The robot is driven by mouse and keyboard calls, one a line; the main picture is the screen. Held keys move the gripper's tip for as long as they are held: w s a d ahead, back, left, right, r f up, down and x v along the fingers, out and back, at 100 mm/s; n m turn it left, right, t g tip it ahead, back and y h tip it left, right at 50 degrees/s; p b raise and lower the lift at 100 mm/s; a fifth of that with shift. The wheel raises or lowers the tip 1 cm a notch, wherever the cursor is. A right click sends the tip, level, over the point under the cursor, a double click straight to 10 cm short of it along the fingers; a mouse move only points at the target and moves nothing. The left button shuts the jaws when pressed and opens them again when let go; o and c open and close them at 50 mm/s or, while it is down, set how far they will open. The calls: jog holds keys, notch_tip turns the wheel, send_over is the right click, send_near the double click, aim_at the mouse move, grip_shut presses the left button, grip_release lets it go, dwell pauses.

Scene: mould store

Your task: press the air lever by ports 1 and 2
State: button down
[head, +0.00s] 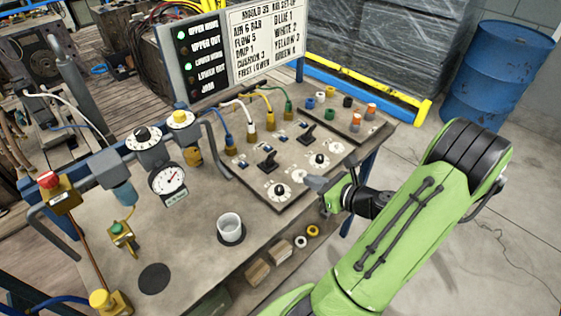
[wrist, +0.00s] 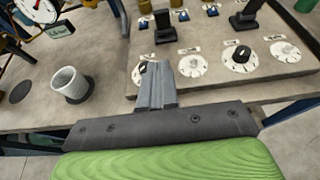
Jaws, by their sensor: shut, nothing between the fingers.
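A black air lever (head: 268,162) stands upright on the sloping grey panel, in front of the blue and white hose fittings; in the wrist view this lever (wrist: 163,30) is ahead of my fingers. A second black lever (head: 307,135) stands farther right and also shows in the wrist view (wrist: 245,15). I cannot read the port numbers. My gripper (head: 314,183) is shut and empty at the panel's front right edge, apart from both levers. In the wrist view its fingers (wrist: 157,72) are together and partly hide a white dial (wrist: 140,72).
Several white dials (head: 279,192) line the panel's front. A white cup (head: 231,228) stands left on the bench, near a pressure gauge (head: 168,178). A sign board (head: 266,45) stands behind. A blue drum (head: 497,75) is at the far right; the floor near it is clear.

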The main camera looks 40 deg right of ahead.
jog(key=b, duration=0.1)
send_near(271, 157)
jog(key=f, duration=0.1)
jog(key=w+f, duration=0.1)
jog(key=f, duration=0.1)
jog(key=w+f, duration=0.1)
jog(key=shift+a+f, duration=0.1)
jog(key=shift+f, duration=0.15)
jog(key=w, duration=0.1)
jog(key=w+r, duration=0.1)
jog(key=shift+w+r, duration=0.2)
jog(key=shift+w, duration=0.15)
jog(key=shift+w+r, duration=0.2)
jog(key=shift+w, duration=0.25)
jog(key=shift+r, duration=0.1)
jog(key=shift+w+r+p, duration=0.15)
jog(key=shift+r+p, duration=0.1)
jog(key=shift+p, duration=0.85)
jog(key=shift+g+p, duration=0.3)
